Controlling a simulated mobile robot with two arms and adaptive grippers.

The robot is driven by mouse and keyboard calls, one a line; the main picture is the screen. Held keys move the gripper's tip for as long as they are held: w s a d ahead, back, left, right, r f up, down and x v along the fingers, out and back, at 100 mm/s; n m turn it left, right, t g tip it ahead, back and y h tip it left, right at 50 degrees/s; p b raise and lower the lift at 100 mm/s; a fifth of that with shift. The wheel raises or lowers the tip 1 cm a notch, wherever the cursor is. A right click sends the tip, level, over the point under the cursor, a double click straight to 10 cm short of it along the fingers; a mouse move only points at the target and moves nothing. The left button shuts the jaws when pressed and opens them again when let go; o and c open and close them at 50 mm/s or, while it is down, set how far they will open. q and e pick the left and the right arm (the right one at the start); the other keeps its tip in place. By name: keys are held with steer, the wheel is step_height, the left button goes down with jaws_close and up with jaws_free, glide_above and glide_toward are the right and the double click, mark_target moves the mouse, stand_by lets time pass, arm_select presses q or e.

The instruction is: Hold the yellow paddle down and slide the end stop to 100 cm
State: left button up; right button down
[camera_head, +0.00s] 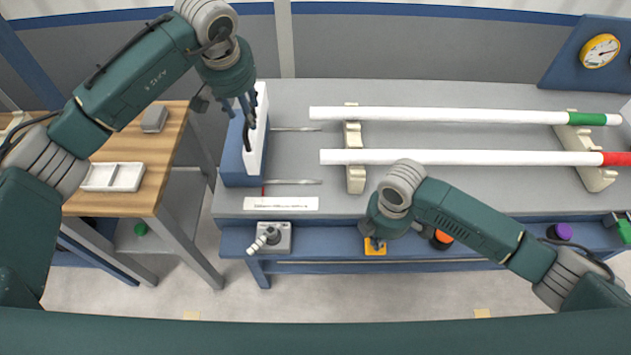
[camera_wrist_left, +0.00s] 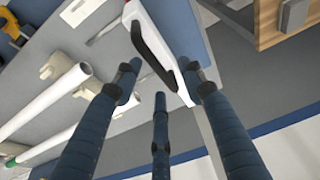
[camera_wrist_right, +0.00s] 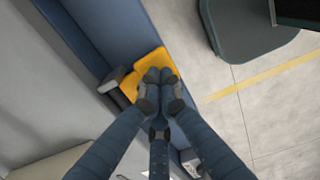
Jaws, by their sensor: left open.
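The end stop is a blue block with a white face plate (camera_head: 258,150) and a black handle (camera_head: 247,138), at the left end of the grey bench. My left gripper (camera_head: 246,108) is open above it. In the left wrist view its fingers (camera_wrist_left: 160,72) are spread on either side of the black handle (camera_wrist_left: 153,50); contact cannot be told. The yellow paddle (camera_head: 376,250) is on the blue front rail; it also shows in the right wrist view (camera_wrist_right: 145,62). My right gripper (camera_wrist_right: 160,78) has its fingertips together over the paddle and seems to touch it.
Two white pipes, one with a green band (camera_head: 586,119) and one with a red end (camera_head: 615,159), lie on cream supports (camera_head: 355,180) right of the end stop. A white label strip (camera_head: 281,204) lies in front. A wooden table (camera_head: 165,150) stands at left. A gauge (camera_head: 600,51) is at back right.

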arm_select(q)
steer(key=shift+x, duration=2.1)
jaws_close()
